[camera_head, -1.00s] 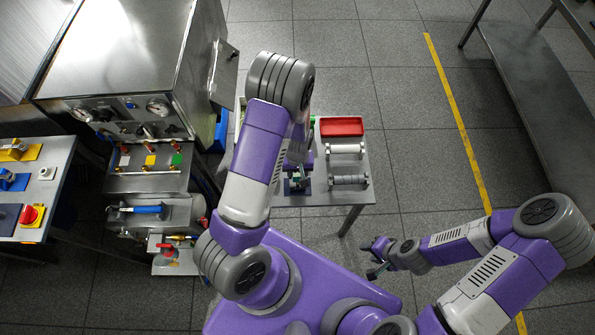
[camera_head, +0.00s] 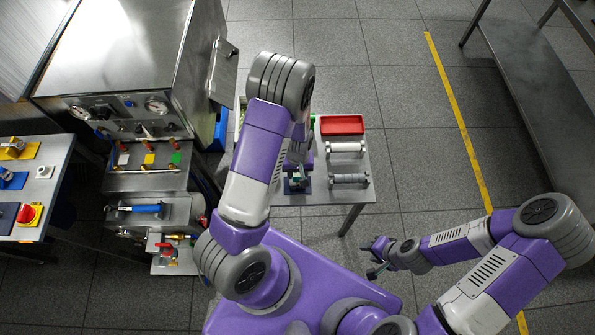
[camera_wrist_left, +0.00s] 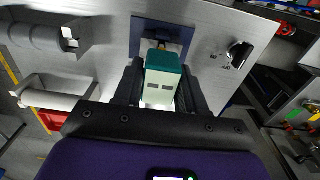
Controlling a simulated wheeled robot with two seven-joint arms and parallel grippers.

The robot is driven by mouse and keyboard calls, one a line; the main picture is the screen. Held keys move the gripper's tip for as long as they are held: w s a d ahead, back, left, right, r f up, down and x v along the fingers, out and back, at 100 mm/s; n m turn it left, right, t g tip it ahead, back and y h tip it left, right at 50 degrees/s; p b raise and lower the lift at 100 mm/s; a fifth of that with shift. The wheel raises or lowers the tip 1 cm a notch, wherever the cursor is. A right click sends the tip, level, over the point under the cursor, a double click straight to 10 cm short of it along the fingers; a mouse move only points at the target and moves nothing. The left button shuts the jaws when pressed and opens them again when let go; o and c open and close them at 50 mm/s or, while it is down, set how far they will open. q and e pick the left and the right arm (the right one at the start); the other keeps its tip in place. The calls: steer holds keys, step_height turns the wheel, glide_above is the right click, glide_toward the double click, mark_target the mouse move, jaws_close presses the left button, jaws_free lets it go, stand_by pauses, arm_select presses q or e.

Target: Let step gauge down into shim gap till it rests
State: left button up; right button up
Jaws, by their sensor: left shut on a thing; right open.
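My left gripper (camera_wrist_left: 160,78) is shut on a block with a teal top part (camera_wrist_left: 163,62) and a pale lower part, which I take as the step gauge. The gauge is over a dark blue plate (camera_wrist_left: 143,27) on the metal table. A small brass-coloured bit shows at the gauge's far end. The shim gap itself is hidden, so I cannot tell whether the gauge touches bottom. In the head view, the left gripper (camera_head: 297,180) is partly hidden by my own arm, over the blue plate. My right gripper (camera_head: 374,262) is open and empty, off the table's front right.
A steel cabinet with gauges (camera_head: 120,70) stands at left.

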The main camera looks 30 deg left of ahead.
arm_select(q)
steer(key=shift+f+b, duration=0.4)
steer(key=shift+f, duration=0.2)
steer(key=shift+r, duration=0.2)
stand_by(0.6)
steer(key=shift+r+p, duration=1)
steer(key=shift+r, duration=0.05)
steer(key=w+d+r+m, duration=0.1)
steer(key=d+r+m, duration=0.2)
steer(key=r, duration=0.4)
steer(key=w+d+r+m, duration=0.2)
steer(key=r+m, duration=0.1)
steer(key=r, duration=0.4)
steer(key=a+f+n+b, duration=0.1)
steer(key=f+b, duration=0.1)
steer(key=b, duration=0.1)
steer(key=s+a+f+n+b, duration=0.1)
steer(key=a+f+n+b, duration=0.1)
steer(key=f+b, duration=0.1)
steer(key=s+a+f+n+b, duration=0.1)
steer(key=f+n+b, duration=0.1)
steer(key=f+b, duration=0.1)
steer(key=shift+s+a+f, duration=0.2)
steer(key=shift+s+f, duration=0.05)
steer(key=shift+s+a+f+n+b, duration=0.25)
steer(key=shift+f+n+b, duration=0.15)
steer(key=shift+b, duration=0.15)
steer(key=shift+a+r, duration=0.1)
